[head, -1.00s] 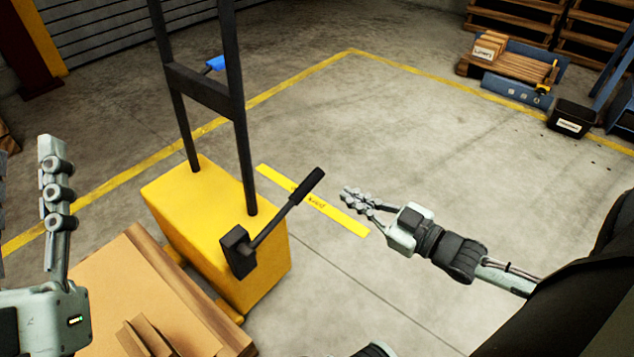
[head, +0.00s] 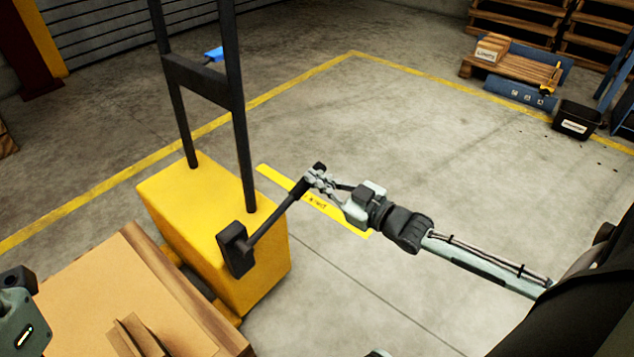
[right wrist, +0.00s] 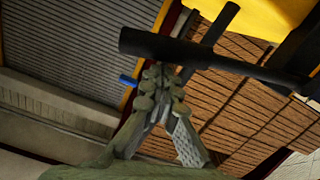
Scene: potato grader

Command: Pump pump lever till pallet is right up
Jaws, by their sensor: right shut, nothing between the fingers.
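The black pump lever (head: 270,222) slants up and to the right from a dark block on the yellow lifter body (head: 190,200). My right gripper (head: 313,180) has its fingertips at the lever's upper end. In the right wrist view the lever (right wrist: 215,57) crosses just beyond the closed fingertips (right wrist: 160,74); the fingers are together, not around it. I cannot tell whether they touch it. The pallet's wooden edge (head: 190,290) shows at the lower left, under a flat brown load; its height off the floor is hidden. My left gripper (head: 15,310) is cut off at the left edge, fingers unclear.
The lifter's black upright frame (head: 240,120) rises behind the lever. Yellow floor lines (head: 300,80) mark the concrete. A black bin (head: 576,120) and stacked pallets (head: 515,20) stand at the far right. The floor in the middle is clear.

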